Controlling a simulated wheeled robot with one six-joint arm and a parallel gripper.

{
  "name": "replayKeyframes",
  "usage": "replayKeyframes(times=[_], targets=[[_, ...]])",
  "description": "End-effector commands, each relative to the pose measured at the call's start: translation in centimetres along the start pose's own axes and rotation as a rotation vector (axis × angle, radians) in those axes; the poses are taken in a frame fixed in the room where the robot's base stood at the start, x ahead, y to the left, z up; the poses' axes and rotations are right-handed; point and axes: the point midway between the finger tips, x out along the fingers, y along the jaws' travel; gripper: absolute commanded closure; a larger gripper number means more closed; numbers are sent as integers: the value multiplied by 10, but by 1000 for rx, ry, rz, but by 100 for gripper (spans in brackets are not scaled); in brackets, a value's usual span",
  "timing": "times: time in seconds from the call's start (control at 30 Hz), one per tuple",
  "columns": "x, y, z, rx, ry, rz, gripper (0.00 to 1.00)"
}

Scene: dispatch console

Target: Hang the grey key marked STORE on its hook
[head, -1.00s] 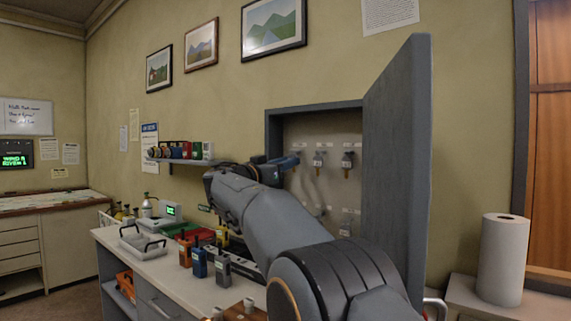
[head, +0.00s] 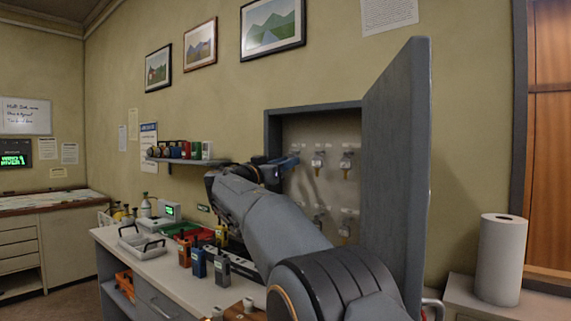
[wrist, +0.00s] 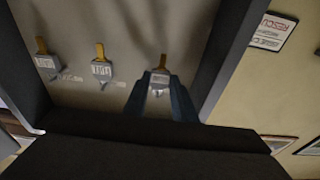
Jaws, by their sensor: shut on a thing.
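My gripper (wrist: 159,80) is shut on a grey key (wrist: 160,75) with a brass-coloured end, in front of the cabinet's back panel. Its marking is too blurred to read, and the fingers cover part of it. I cannot tell whether it touches a hook. In the head view my gripper (head: 287,163) reaches into the open key cabinet (head: 272,128) at its left side; the held key is not clear there. Two other keys hang to its left in the wrist view, one nearer (wrist: 102,69) and one farther (wrist: 46,62), with blurred labels beside them.
The cabinet door (head: 398,170) stands open on the right. More keys (head: 346,161) hang inside the cabinet. A shelf (head: 185,161) with small items is on the wall to the left. The counter (head: 165,278) below holds radios and trays. A paper roll (head: 501,260) stands at right.

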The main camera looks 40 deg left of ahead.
Motion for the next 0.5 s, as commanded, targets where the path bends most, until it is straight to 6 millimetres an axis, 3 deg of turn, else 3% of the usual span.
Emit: replayKeyframes(times=[0.5], targets=[[4, 3, 5, 0, -1, 5, 93]])
